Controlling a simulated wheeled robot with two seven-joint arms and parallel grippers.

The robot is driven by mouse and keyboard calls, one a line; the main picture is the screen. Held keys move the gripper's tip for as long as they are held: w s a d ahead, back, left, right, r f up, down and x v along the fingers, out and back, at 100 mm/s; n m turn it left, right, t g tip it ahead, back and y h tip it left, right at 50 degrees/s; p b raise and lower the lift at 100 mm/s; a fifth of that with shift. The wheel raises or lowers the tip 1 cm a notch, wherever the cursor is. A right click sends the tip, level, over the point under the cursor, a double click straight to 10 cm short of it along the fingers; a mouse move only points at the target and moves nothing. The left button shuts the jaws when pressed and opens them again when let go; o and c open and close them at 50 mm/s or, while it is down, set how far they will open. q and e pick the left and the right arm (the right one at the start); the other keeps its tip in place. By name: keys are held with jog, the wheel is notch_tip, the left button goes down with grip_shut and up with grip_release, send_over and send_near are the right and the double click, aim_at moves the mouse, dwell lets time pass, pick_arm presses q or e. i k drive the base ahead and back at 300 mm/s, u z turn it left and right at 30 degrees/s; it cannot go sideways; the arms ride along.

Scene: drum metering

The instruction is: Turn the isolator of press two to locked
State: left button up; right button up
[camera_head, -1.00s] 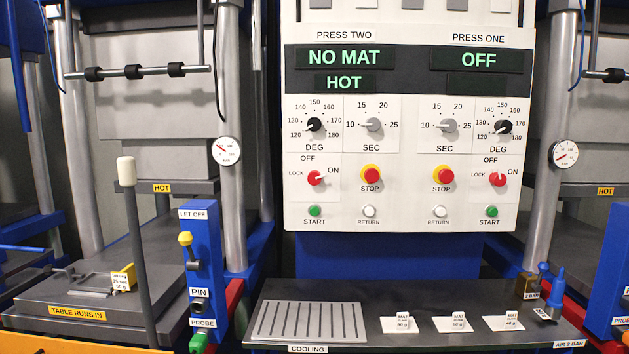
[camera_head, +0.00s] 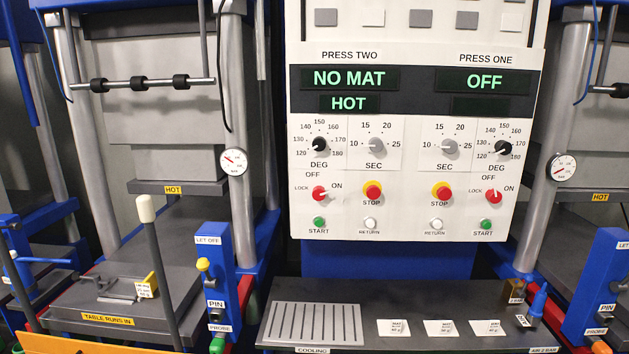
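The isolator of press two is a red rotary knob (camera_head: 320,194) on the left side of the white control panel (camera_head: 420,222). Its marks read LOCK at left, OFF above and ON at right. Its pale pointer appears turned toward ON. The press two displays (camera_head: 349,79) above read NO MAT and HOT. The similar red isolator of press one (camera_head: 493,196) sits at the right, its pointer seemingly up toward OFF, and that display reads OFF. Neither of my grippers is in view.
Red stop buttons (camera_head: 373,192) and green start buttons (camera_head: 319,223) sit near the isolators. A dark shelf (camera_head: 400,345) below holds a slotted cooling plate (camera_head: 315,322), labelled mats (camera_head: 440,328) and a brass block (camera_head: 516,291). A pale-topped lever (camera_head: 146,209) stands at left. The space before the panel looks clear.

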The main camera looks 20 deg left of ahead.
aim_at(318, 194)
jog(key=u, duration=0.55)
jog(key=k, duration=0.65)
jog(key=u, duration=1.25)
jog(key=i, duration=2)
jog(key=z, duration=0.7)
